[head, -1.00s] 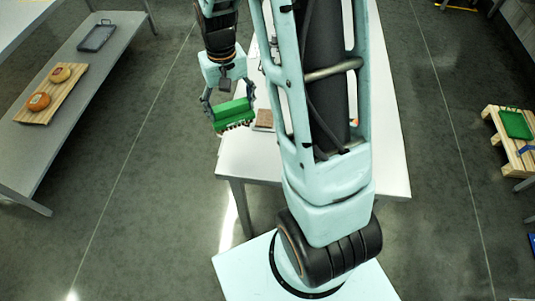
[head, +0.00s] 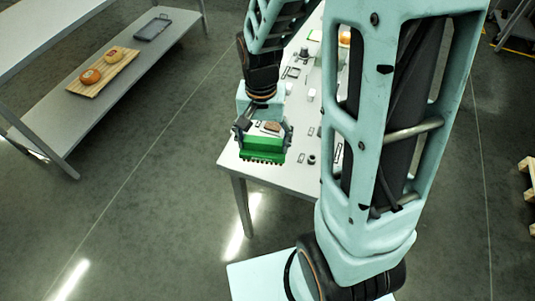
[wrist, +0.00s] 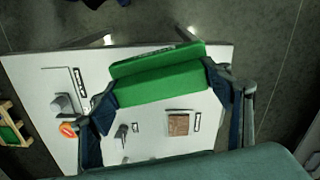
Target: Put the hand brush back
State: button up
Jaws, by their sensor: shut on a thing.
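The hand brush (head: 262,149) is green with dark bristles pointing down. My gripper (head: 263,133) is shut on it and holds it near the table's left edge in the head view. In the wrist view the brush (wrist: 162,78) lies crosswise between the fingers of my gripper (wrist: 165,95). The white table (head: 232,158) is behind and below it. Its top (wrist: 75,73) shows dark outlined marks and several small items.
A brown block (wrist: 178,124) and an orange round thing (wrist: 68,129) are on the table. At left, a grey bench (head: 62,115) bears a wooden board (head: 78,90) with two cheese wheels and a dark tray (head: 153,29). Open floor lies between bench and table.

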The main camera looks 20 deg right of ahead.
aim_at(265, 156)
jog(key=s, duration=0.1)
jog(key=s+m, duration=0.1)
jog(key=s, duration=0.1)
jog(key=shift+s+a+r+m, duration=0.25)
jog(key=shift+s+m, duration=0.05)
jog(key=shift+m, duration=0.1)
jog(key=shift+s+a+m, duration=0.1)
jog(key=shift+s+m, duration=0.2)
jog(key=shift+s, duration=0.05)
jog(key=shift+f, duration=0.15)
jog(key=shift+w+d+f+b, duration=0.55)
jog(key=shift+w+f+b, duration=0.15)
jog(key=shift+w+f, duration=1.5)
jog(key=shift+w+d+f+b, duration=0.6)
jog(key=shift+w+f+b, duration=0.05)
jog(key=shift+w+f, duration=1.5)
jog(key=shift+w+d+f+b, duration=0.55)
jog(key=shift+w+f+b, duration=0.15)
jog(key=shift+w+f, duration=1.5)
jog(key=shift+r, duration=0.1)
jog(key=shift+f, duration=0.2)
jog(key=o, duration=1.1)
